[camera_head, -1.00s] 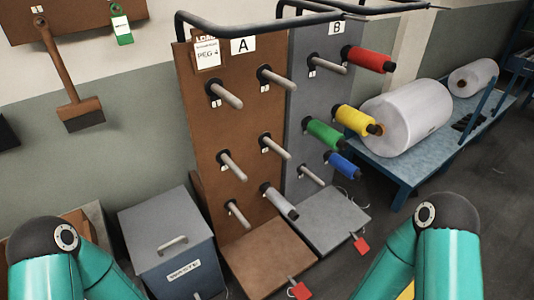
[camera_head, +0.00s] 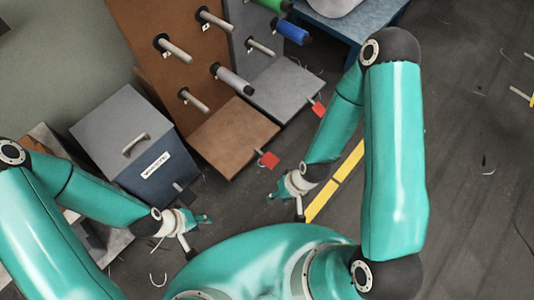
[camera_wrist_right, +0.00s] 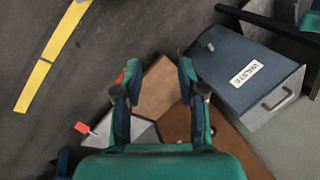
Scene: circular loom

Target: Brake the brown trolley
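The brown trolley (camera_head: 235,139) stands upright in the head view, with a flat brown base and a tall pegged panel. Its red brake pedal (camera_head: 268,160) sticks out at the front of the base. My right gripper (camera_head: 286,207) is open and empty, a little below that pedal in the picture. In the right wrist view the open fingers (camera_wrist_right: 155,88) frame the brown base (camera_wrist_right: 157,86); a red patch (camera_wrist_right: 120,77) shows partly hidden behind the left finger. My left gripper (camera_head: 198,234) is open and empty, below the waste bin.
The grey trolley (camera_head: 285,92) with its own red pedal (camera_head: 319,107) stands beside the brown one. The waste bin (camera_head: 130,135) is at the left. A blue table (camera_head: 375,25) is at upper right. Floor around the yellow line (camera_head: 335,182) is clear.

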